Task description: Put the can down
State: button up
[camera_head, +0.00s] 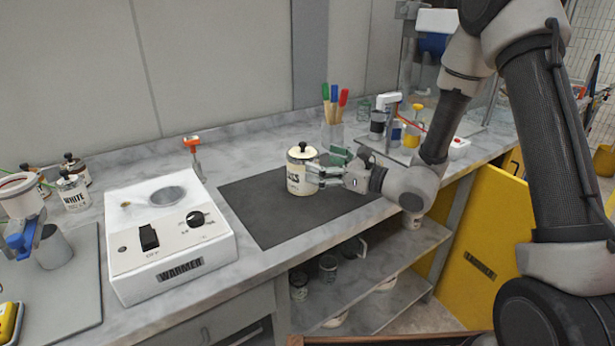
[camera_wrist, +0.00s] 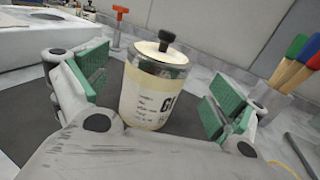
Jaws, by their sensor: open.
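The can (camera_head: 301,172) is cream-coloured with dark lettering and a lid with a black knob. It stands upright on the dark mat (camera_head: 262,216) on the counter. In the wrist view the can (camera_wrist: 152,92) is between the green finger pads, with gaps on both sides. My gripper (camera_head: 325,172) is open around the can, reaching in from the right in the head view. In the wrist view my gripper (camera_wrist: 155,100) shows both pads apart from the can. The can's far side is hidden.
A white warmer box (camera_head: 165,240) stands left of the mat. A holder with colour-handled brushes (camera_head: 333,125) is behind the can, to the right. A labelled white jar (camera_head: 73,192) and a grey tray (camera_head: 75,300) are at the left. The mat's front part is clear.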

aim_at(303, 152)
jog(key=x, duration=0.6)
jog(key=shift+r, duration=0.25)
jog(key=c, duration=2.1)
jog(key=shift+r, duration=0.15)
